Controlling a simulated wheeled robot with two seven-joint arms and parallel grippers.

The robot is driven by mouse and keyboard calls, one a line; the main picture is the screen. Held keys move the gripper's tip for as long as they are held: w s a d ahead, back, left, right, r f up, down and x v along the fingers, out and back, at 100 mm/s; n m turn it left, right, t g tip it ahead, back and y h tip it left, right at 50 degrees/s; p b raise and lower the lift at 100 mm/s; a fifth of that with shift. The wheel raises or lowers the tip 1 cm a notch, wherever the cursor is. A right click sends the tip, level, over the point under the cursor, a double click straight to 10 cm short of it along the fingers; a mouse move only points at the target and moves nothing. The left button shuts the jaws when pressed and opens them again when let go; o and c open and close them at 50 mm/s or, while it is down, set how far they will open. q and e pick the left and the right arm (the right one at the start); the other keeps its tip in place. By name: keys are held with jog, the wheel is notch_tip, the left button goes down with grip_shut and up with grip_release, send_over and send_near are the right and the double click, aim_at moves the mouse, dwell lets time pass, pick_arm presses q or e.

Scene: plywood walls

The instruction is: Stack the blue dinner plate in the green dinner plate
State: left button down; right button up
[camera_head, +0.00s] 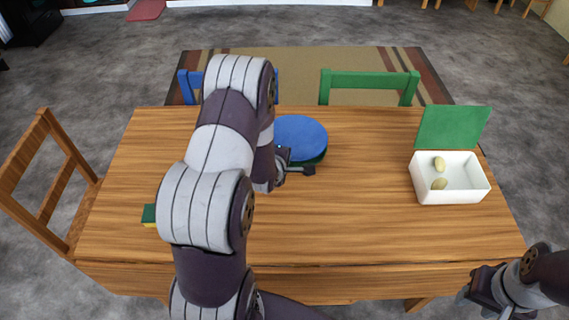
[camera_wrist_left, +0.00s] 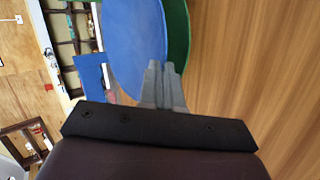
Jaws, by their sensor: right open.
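The blue dinner plate (camera_head: 300,133) is over the green dinner plate (camera_head: 318,159) at the back middle of the table, hiding most of it. The green plate shows as a rim below and right of the blue one; I cannot tell whether they touch. My left gripper (camera_head: 283,158) is at the blue plate's near edge. In the left wrist view, its fingers (camera_wrist_left: 160,68) are close together with the blue plate's rim (camera_wrist_left: 140,35) between them, and the green plate (camera_wrist_left: 178,35) shows beyond. My right gripper (camera_head: 476,286) is open and empty off the table's front right corner.
A white box (camera_head: 452,197) with a green lid (camera_head: 452,127) raised holds two pale oval items at the table's right. A green and yellow block (camera_head: 149,214) is partly hidden at left. Chairs stand at the left and back. The table's middle right (camera_head: 365,215) is clear.

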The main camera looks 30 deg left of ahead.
pick_arm(q)
jog(key=shift+s+f, duration=0.1)
jog(key=shift+f, duration=1.1)
jog(key=c, duration=1.3)
grip_release()
jog(key=shift+c, duration=0.2)
jog(key=p+v, duration=0.1)
jog(key=v, duration=1.1)
